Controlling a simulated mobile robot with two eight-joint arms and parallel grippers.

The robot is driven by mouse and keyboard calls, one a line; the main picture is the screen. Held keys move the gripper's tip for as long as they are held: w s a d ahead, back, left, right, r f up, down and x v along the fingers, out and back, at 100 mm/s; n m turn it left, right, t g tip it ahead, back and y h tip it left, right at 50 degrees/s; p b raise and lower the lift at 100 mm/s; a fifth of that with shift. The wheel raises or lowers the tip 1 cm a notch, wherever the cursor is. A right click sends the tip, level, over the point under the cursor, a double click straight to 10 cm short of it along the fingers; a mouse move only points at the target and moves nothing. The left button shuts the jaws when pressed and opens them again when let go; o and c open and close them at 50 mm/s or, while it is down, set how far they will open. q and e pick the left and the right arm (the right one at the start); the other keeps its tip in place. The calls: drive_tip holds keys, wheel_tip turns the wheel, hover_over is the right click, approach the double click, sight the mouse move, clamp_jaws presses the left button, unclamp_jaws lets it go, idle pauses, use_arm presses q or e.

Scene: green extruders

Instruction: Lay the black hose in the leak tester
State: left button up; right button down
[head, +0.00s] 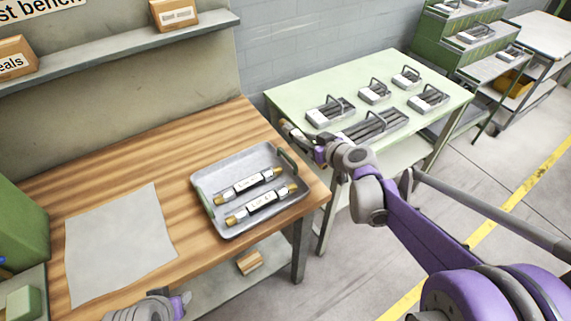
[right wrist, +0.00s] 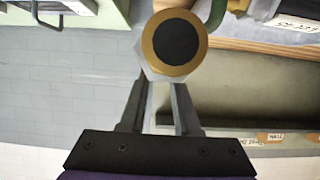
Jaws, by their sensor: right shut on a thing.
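My right gripper (head: 318,147) is above the gap between the wooden bench and the pale green table. It is shut on a hose that looks like the black hose (head: 292,132). In the right wrist view the hose (right wrist: 178,42) is end-on between the fingers (right wrist: 160,90), a brass ring around a black centre; its length is hidden. Two dark hoses with brass ends and white labels, one behind (head: 247,185) and one in front (head: 262,203), lie in a grey metal tray (head: 222,230). My left gripper (head: 180,303) is at the bottom edge, its fingers unclear. I cannot identify the leak tester.
The wooden bench (head: 90,180) bears the tray and a pale sheet (head: 120,245). A green box (head: 18,235) stands at the left. The pale green table (head: 310,85) holds several handled metal items. A shelf (head: 130,50) with cardboard boxes is on the wall.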

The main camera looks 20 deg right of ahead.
sight(304, 150)
wheel_tip(304, 150, down, 4)
drive_tip(key=shift+w+r, duration=0.1)
drive_tip(key=shift+r, duration=0.15)
drive_tip(key=shift+f+b, duration=0.3)
drive_tip(key=shift+f, duration=2)
drive_tip(key=shift+f+b, duration=0.1)
drive_tip(key=shift+b, duration=0.2)
drive_tip(key=c, duration=0.9)
unclamp_jaws()
